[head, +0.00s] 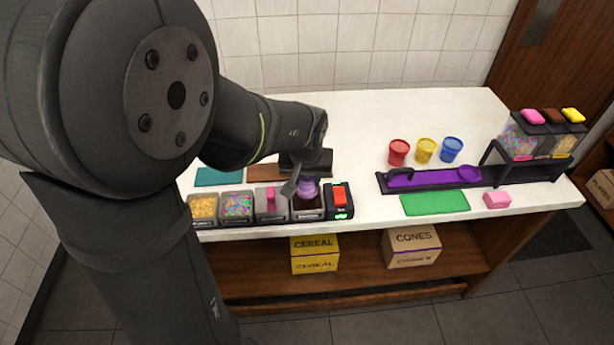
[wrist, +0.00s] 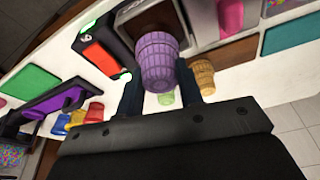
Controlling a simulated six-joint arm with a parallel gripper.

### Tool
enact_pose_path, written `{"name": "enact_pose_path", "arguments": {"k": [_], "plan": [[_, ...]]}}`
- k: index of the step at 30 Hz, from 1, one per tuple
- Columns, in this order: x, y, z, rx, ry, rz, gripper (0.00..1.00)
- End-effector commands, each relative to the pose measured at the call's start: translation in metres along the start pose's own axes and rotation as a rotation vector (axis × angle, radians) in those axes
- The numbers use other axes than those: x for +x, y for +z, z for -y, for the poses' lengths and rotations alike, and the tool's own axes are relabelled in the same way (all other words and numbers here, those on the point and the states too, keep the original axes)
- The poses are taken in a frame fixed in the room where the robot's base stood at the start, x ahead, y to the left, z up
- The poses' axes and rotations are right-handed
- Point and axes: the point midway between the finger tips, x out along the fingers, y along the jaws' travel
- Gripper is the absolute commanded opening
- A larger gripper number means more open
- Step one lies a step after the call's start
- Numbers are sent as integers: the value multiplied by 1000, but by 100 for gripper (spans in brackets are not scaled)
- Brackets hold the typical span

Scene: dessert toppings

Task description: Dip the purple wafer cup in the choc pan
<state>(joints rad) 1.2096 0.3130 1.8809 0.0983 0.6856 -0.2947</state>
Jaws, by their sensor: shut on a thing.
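My gripper (head: 300,186) is shut on the purple wafer cup (head: 309,189). In the wrist view the ribbed purple cup (wrist: 158,62) sits between the two dark fingers of my gripper (wrist: 159,92). The choc pan (head: 307,214) is a dark-walled pan at the counter's front edge, with dark brown inside. In the head view the cup overlaps the pan's back part. I cannot tell whether the cup's lower end touches the chocolate.
A box with a red top (head: 340,195) and green lights stands right beside the pan. A pink-handled container (head: 271,203) and two topping bins are to its left. Tan (wrist: 201,76) and green (wrist: 188,98) cups show near my gripper. The counter's front right holds a green mat (head: 435,203).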

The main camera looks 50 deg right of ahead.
Motion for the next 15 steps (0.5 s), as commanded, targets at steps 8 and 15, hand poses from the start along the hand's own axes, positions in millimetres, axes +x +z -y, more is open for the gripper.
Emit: {"name": "enact_pose_path", "arguments": {"k": [8,15], "plan": [[-2,-1,0,0,0,-1,21],[-24,-7,0,0,1,-3,21]]}}
